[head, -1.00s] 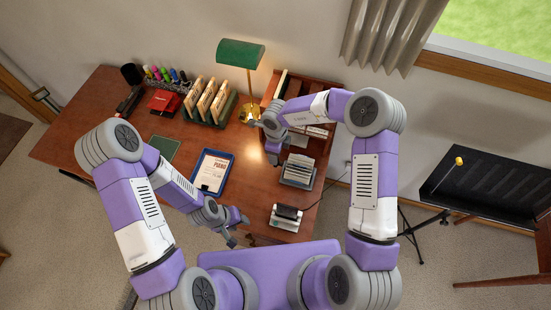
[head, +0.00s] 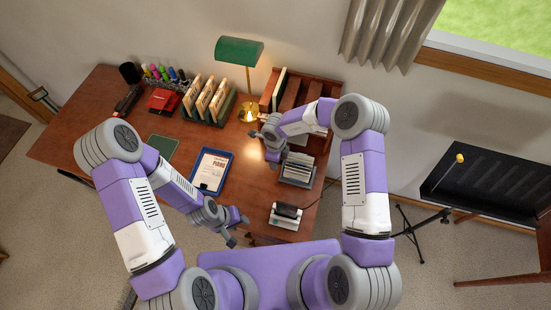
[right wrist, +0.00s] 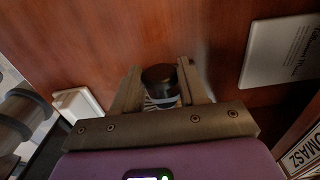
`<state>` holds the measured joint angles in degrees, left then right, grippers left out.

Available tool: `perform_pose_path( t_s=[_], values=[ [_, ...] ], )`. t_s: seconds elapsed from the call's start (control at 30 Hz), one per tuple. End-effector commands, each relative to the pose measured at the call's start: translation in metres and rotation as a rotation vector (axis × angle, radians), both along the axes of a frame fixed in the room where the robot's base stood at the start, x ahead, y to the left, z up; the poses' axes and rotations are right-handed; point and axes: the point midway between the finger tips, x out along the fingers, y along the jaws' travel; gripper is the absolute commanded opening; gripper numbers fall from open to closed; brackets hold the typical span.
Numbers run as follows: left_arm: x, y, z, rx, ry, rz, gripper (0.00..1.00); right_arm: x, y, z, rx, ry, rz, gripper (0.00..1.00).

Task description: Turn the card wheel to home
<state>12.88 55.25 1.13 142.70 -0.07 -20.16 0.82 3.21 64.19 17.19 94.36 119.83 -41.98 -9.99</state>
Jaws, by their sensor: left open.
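The card wheel (head: 298,169), a desk file of upright pale cards on a grey base, stands at the right of the desk. My right gripper (head: 264,150) is at its left side. In the right wrist view a dark round knob (right wrist: 160,80) sits between the fingertips of this gripper (right wrist: 161,82), one finger on each side. I cannot tell whether the fingers press on it. A card edge reading "TOMASZ" (right wrist: 302,156) shows at the lower right there. My left gripper (head: 236,229) is open and empty over the desk's front edge.
A blue tray (head: 231,172) with a piano booklet lies left of the card wheel. A stamp-like device (head: 286,215) stands in front. A lit green lamp (head: 239,50), a card rack (head: 228,110) and a wooden organizer (head: 272,90) stand behind.

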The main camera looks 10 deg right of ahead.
Motion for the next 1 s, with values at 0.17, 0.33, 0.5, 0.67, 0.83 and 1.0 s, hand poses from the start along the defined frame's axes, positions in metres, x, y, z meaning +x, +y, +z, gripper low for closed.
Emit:
perform_pose_path(
  t_s=[0.17, 0.33, 0.5, 0.67, 0.83, 1.0],
  values=[
    [0.0, 0.0, 0.0, 0.0, 0.0, 0.0, 0.45, 0.0, 0.0, 0.0, 0.0, 0.0, 0.0, 0.14],
    [0.0, 0.0, 0.004, 0.0, 0.0, 0.0, 0.45, 0.0, 0.0, 0.001, 0.005, 0.011, -0.002, 0.1],
    [0.0, 0.0, 0.027, 0.0, 0.0, 0.0, 0.45, 0.001, -0.001, 0.004, 0.029, 0.08, -0.004, 0.1],
    [0.0, 0.0, 0.036, 0.0, 0.0, 0.0, 0.45, 0.004, -0.001, 0.0, 0.076, 0.187, -0.008, 0.1],
    [0.0, 0.0, 0.023, 0.0, 0.0, 0.0, 0.45, 0.006, -0.002, -0.005, 0.129, 0.308, -0.007, 0.1],
    [0.0, 0.0, 0.007, 0.0, 0.001, 0.0, 0.45, 0.007, -0.002, -0.006, 0.169, 0.406, -0.004, 0.1]
  ],
)
